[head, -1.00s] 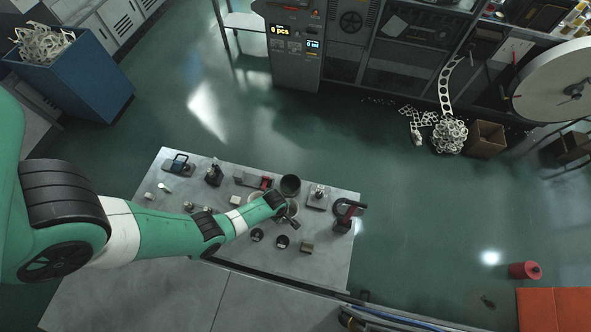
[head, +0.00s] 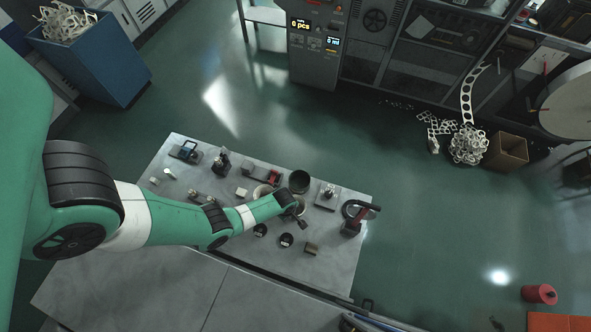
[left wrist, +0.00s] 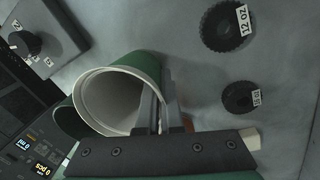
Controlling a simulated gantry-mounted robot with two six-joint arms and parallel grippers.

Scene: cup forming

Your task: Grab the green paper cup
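The green paper cup (left wrist: 140,62) has a green outside and a white inside. It fills the centre left of the left wrist view, with its open mouth turned toward the camera. My left gripper (left wrist: 160,92) has its fingers close together at the cup's right side. One finger is inside the mouth and the other outside, so the cup wall lies between them. The cup's lower rim is partly hidden by the gripper body. In the head view my left arm reaches over the table (head: 340,270), and its wrist hides most of the cup. My right gripper is not in view.
Two dark round pieces with size labels (left wrist: 228,27) (left wrist: 242,97) lie to the right of the cup. Another green curved surface (left wrist: 70,117) shows at its left.

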